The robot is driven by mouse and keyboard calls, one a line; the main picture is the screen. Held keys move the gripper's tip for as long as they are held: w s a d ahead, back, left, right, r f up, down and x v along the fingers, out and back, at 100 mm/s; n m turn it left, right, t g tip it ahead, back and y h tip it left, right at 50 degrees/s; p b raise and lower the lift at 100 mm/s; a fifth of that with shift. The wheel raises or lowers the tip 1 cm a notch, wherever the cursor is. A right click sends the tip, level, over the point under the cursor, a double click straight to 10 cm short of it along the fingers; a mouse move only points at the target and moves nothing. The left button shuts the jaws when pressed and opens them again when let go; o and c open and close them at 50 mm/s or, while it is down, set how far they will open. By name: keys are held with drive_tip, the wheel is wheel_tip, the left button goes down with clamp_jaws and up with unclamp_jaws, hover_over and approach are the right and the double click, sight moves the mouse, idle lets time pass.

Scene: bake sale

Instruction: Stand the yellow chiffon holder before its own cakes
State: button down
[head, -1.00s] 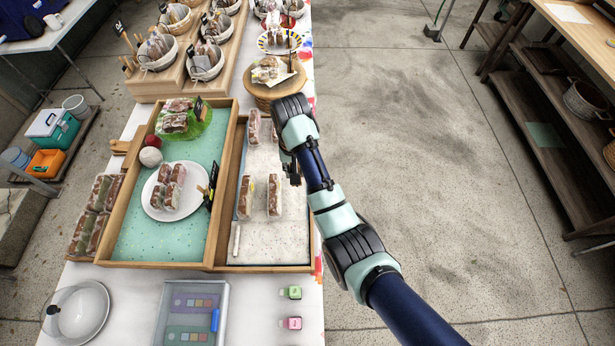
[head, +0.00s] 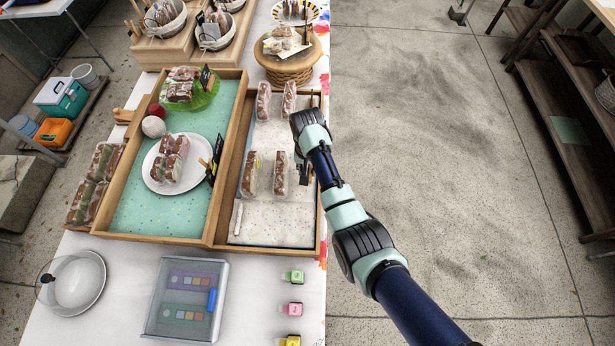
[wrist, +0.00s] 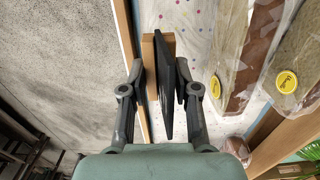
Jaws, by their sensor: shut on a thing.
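My gripper (head: 304,174) is at the right side of the right wooden tray, beside the wrapped cakes. In the wrist view my gripper (wrist: 160,88) is shut on a holder with a thin black card (wrist: 167,90) and a wooden block (wrist: 154,60). The card is nearly edge-on, so its writing and any yellow mark cannot be read. Wrapped brown-and-cream cakes stand to its right in the wrist view; two carry round yellow stickers (wrist: 287,81).
Another wrapped pair (head: 264,100) stands farther back in the tray. The tray's right wall (head: 323,215) runs close to my gripper. A white stick (head: 238,217) lies at the tray's front left; the front floor (head: 275,225) is mostly bare. A wicker stand (head: 289,70) stands behind.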

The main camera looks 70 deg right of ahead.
wheel_tip(320, 180, down, 4)
drive_tip(key=shift+f+b, duration=0.25)
drive_tip(key=shift+b, duration=0.55)
drive_tip(key=shift+r, duration=0.1)
drive_tip(key=c, duration=1.1)
unclamp_jaws()
drive_tip(key=shift+c, duration=0.2)
wheel_tip(320, 180, up, 12)
drive_tip(key=p, duration=0.3)
drive_tip(key=shift+p, duration=0.4)
